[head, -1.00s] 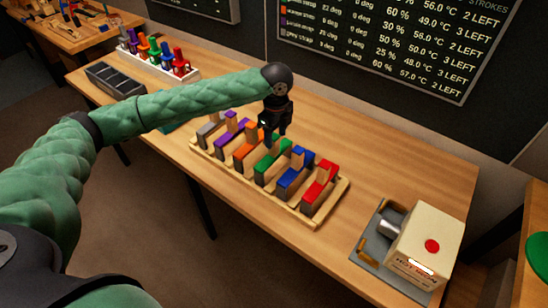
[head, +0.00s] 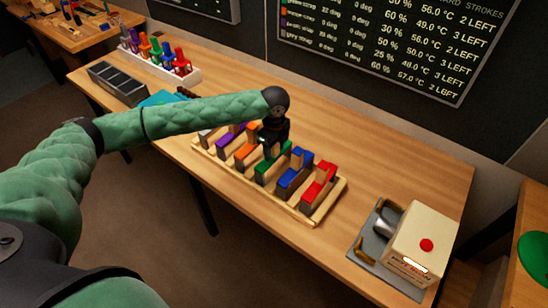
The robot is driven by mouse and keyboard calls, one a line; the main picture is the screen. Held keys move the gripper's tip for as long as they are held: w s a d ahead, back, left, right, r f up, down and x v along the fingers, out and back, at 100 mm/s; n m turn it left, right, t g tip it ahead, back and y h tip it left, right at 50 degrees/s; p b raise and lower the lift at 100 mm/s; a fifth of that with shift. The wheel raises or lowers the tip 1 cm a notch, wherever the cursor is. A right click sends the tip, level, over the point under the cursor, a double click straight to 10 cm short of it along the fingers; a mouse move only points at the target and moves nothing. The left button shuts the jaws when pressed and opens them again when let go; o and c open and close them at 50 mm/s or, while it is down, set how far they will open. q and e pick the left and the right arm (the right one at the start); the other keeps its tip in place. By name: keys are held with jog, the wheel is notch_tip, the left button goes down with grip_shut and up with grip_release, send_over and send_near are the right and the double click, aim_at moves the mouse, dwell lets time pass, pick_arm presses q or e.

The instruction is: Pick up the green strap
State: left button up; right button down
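The green strap (head: 264,166) sits in the wooden rack (head: 328,206) on the bench, between the orange strap (head: 247,152) and the blue strap (head: 290,172). My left gripper (head: 271,153) points down at the green strap's upper part and hides some of it. The fingers are dark and small here, so I cannot tell whether they are open or shut, or touching the strap. My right gripper is not in view.
A red strap (head: 320,180) stands at the rack's right end, and a purple strap (head: 229,133) is towards the left. A white heater box (head: 423,243) is at the right. Bare bench (head: 400,165) lies behind the rack.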

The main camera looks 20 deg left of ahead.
pick_arm(q)
jog(key=shift+r, duration=0.1)
grip_shut()
